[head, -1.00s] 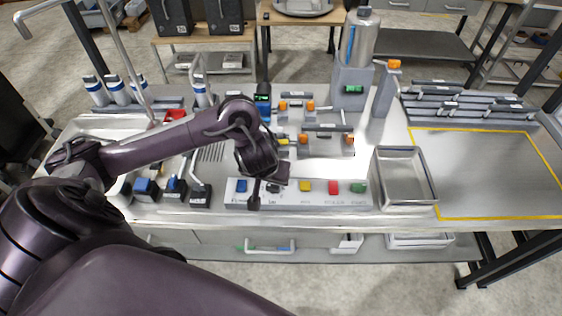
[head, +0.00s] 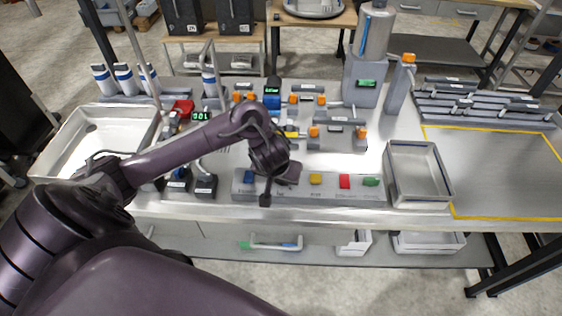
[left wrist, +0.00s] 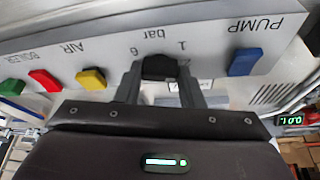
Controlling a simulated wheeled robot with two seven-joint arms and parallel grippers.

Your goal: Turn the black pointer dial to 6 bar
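The black pointer dial (left wrist: 160,68) sits on the light grey button panel (left wrist: 213,30), between the marks 1 and 6 over "bar" in the left wrist view. My left gripper (left wrist: 160,75) has one finger on each side of the dial, with no clear gap between fingers and dial. The pointer's exact direction is hidden. In the head view my left gripper (head: 270,188) is over the left half of the panel (head: 333,193) and covers the dial. My right gripper is not in view.
A blue button (left wrist: 245,62) is on one side of the dial; yellow (left wrist: 91,78), red (left wrist: 45,80) and green buttons (head: 371,182) are on the other. A metal tray (head: 420,190) stands right of the panel. A green-digit display (head: 201,115) is behind my arm.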

